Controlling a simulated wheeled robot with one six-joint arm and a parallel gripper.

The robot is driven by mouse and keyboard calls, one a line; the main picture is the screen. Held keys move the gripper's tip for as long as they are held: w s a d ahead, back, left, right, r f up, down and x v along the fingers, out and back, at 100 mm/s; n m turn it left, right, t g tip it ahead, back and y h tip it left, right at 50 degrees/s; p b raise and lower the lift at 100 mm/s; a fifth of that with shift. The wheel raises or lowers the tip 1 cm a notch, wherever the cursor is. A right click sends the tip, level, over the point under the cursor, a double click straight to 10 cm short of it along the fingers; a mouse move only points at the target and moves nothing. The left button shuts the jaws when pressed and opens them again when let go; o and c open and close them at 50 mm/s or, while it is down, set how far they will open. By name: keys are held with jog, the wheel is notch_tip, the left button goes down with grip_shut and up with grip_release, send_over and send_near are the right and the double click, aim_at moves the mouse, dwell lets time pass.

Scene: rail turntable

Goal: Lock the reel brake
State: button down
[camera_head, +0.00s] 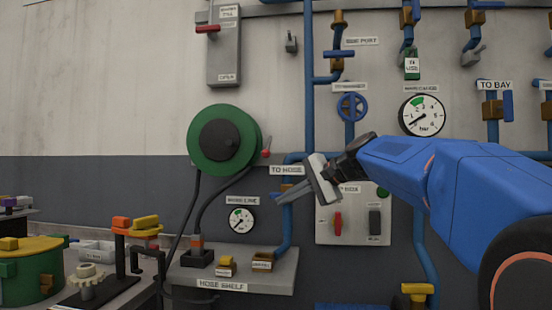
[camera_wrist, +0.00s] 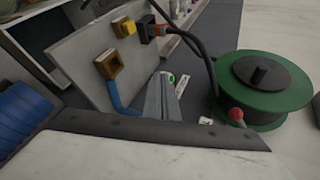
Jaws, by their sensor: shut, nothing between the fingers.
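The green hose reel (camera_head: 203,153) with a dark hub is on the wall, left of centre in the head view. Its brake seems to be the small lever with a red knob (camera_head: 266,153) at the reel's right edge. In the wrist view the reel (camera_wrist: 290,105) is at the right, with the red knob (camera_wrist: 236,114) at its near edge. My gripper (camera_head: 281,196) is shut and empty, below and to the right of the knob, apart from it in the picture. Its fingers (camera_wrist: 166,80) point past the knob in the wrist view.
The "TO HOSE" label (camera_head: 286,170) and blue pipes are close to my gripper. A panel with a red switch (camera_head: 338,222) is just below right. The hose shelf (camera_head: 222,286) juts out below. A bench with a green drum (camera_head: 38,280) stands at the lower left.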

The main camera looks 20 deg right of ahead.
aim_at(268, 146)
jog(key=w+d+r+m+t+y, duration=0.1)
jog(key=w+d+r+t, duration=0.1)
jog(key=w+d+r, duration=0.35)
jog(key=w+d+r+m+t+y, duration=0.1)
jog(key=w+d+r+m, duration=0.15)
jog(key=r, duration=0.55)
jog(key=x, duration=0.9)
jog(key=shift+n, duration=0.35)
jog(key=shift+w+a+r, duration=0.1)
notch_tip(268, 146, up, 6)
jog(key=s+a+m+g, duration=0.1)
jog(key=s+m+g, duration=0.1)
jog(key=m, duration=0.2)
jog(key=shift+s+a+r+g, duration=0.15)
jog(key=shift+s+a+g, duration=0.1)
jog(key=shift+g, duration=0.15)
